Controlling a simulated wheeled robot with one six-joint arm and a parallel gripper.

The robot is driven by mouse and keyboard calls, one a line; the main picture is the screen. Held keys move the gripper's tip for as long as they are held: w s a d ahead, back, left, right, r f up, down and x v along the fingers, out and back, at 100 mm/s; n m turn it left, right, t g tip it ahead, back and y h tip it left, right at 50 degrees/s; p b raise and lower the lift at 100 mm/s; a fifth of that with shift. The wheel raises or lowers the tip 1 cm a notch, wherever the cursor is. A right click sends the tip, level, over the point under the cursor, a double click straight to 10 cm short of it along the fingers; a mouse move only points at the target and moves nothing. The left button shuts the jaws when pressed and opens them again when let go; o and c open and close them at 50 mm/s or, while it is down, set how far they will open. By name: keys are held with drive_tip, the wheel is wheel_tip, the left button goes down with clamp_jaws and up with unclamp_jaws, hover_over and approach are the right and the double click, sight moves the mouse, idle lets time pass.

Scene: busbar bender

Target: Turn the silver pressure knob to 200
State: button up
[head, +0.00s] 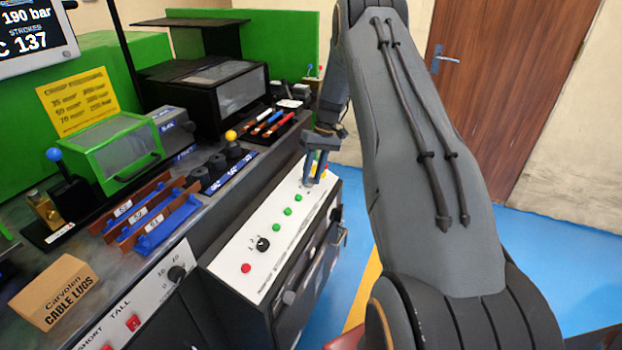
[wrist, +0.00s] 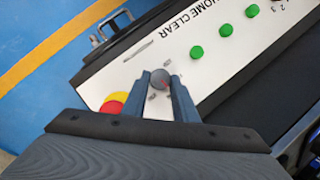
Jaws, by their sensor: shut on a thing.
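The silver pressure knob (wrist: 159,82) sits on the white control panel (wrist: 118,78), between my gripper's two fingertips in the wrist view. My gripper (wrist: 160,84) is shut on it from both sides. In the head view my gripper (head: 314,178) points down at the far end of the white panel (head: 232,262) and hides most of the knob there. The knob's pointer and scale marks are too small to read. The display (head: 32,32) at the top left reads 190 bar.
A red-and-yellow button (wrist: 113,103) is close beside my gripper. Several green buttons (head: 288,212), a black selector (head: 262,244) and a red button (head: 246,268) line the panel. A bench with blue-handled tools and a green-covered unit (head: 118,150) stands left. Blue floor lies right.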

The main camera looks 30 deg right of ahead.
drive_tip(key=shift+w+d+m+y, duration=0.15)
drive_tip(key=shift+m+y, duration=0.15)
drive_tip(key=shift+m, duration=0.2)
drive_tip(key=o, duration=1.1)
drive_tip(key=shift+c, duration=0.2)
drive_tip(key=shift+r+b, duration=0.1)
drive_tip(key=shift+b, duration=0.2)
drive_tip(key=v, duration=0.7)
drive_tip(key=shift+d+r+b, duration=0.2)
drive_tip(key=shift+r+b, duration=0.1)
drive_tip(key=shift+b, duration=0.1)
